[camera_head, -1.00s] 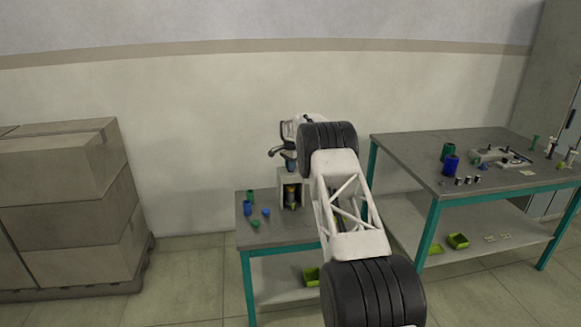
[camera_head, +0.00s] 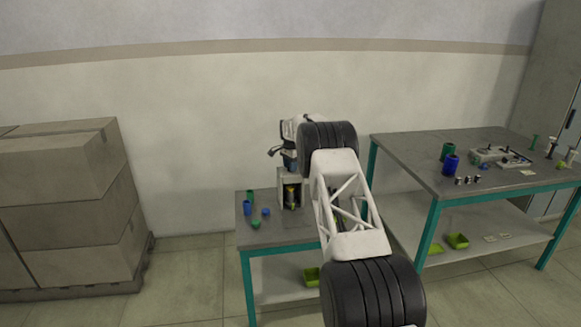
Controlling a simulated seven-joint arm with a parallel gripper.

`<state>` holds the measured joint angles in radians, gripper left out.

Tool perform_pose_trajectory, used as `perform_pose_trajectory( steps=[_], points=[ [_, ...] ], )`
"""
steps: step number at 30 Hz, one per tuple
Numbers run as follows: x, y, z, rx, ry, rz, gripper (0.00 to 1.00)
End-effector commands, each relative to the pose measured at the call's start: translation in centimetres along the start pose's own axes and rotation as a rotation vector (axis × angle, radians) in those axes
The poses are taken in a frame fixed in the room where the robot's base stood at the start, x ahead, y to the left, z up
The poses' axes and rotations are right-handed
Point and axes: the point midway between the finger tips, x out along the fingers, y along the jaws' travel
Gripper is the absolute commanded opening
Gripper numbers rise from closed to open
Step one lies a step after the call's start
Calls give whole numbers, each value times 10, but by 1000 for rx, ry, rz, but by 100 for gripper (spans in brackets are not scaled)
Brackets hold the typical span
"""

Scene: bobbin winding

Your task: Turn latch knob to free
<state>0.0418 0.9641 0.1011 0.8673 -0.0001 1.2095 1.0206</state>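A small grey box-shaped machine (camera_head: 284,187) stands on the small teal-legged table, with a yellow part (camera_head: 291,195) in its open front. The latch knob cannot be made out at this size. My gripper (camera_head: 277,152) is at the end of my arm, just above the machine's top and partly behind my white and black arm links. A dark finger-like part points left and down there, and a blue part (camera_head: 290,163) sits beneath my wrist. I cannot tell whether the fingers touch anything or how far apart they are.
Blue and green spools (camera_head: 247,207) stand on the left of the small table (camera_head: 284,235). A larger workbench (camera_head: 410,165) on the right holds spools, small cylinders and a white fixture (camera_head: 500,157). Stacked boxes (camera_head: 70,210) stand at the far left.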

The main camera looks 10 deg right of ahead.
Motion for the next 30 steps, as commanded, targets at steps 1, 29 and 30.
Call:
perform_pose_trajectory(
  steps=[1, 29, 30],
  points=[
    [-3, 0, 0, 0, 1, -1, 38],
    [-76, 0, 0, 0, 0, 0, 38],
    [-76, 0, 0, 0, 0, 0, 38]
  ],
)
